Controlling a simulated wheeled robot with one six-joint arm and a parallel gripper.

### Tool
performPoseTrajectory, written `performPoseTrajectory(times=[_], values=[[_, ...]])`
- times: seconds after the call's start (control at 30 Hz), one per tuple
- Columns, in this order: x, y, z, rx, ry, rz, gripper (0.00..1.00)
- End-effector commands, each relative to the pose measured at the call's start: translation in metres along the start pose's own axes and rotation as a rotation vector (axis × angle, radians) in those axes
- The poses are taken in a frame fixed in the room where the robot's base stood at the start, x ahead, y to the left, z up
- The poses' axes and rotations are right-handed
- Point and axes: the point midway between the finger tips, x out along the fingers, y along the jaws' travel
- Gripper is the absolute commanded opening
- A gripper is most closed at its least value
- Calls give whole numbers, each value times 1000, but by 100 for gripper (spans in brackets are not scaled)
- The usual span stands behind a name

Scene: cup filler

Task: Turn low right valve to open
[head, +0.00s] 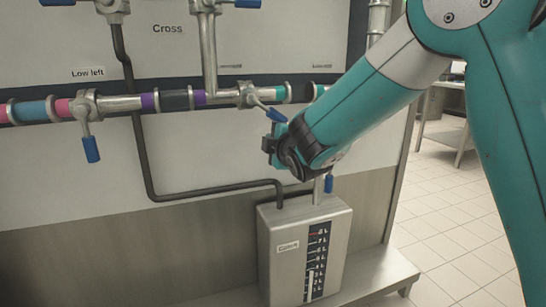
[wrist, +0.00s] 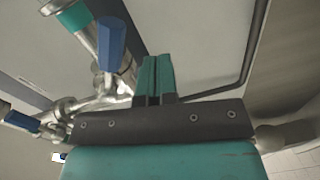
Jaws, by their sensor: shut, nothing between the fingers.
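My gripper (head: 270,143) is in front of the wall panel, below the horizontal pipe. In the wrist view its two teal fingers (wrist: 154,78) are together with nothing between them. A valve (head: 248,95) on the right part of the pipe has a blue handle (head: 276,114) slanting down and right, just above the gripper. No readable "Low right" label shows, so I cannot confirm its name. In the wrist view a blue valve handle (wrist: 111,45) is just left of the fingers, with a visible gap. My arm hides part of the pipe.
The low left valve (head: 85,105) has its blue handle hanging down. A metal box with a level scale (head: 282,247) stands below my gripper, with a blue handle (head: 328,184) above it. A dark bent pipe (head: 150,180) runs down the panel.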

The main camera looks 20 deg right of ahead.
Motion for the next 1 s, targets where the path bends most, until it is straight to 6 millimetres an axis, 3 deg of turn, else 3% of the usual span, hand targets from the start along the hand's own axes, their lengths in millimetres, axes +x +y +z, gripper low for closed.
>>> performPoseTrajectory(times=[0.03, 0.27, 0.5, 0.8, 1.0], values=[[4, -24, -1, -65, -12, 23, 0], [6, -54, -12, -424, -135, 161, 0], [-18, -75, -31, -770, -340, 314, 0], [-56, -77, -45, -984, -547, 406, 0], [-57, -66, -46, -1004, -573, 411, 0]])
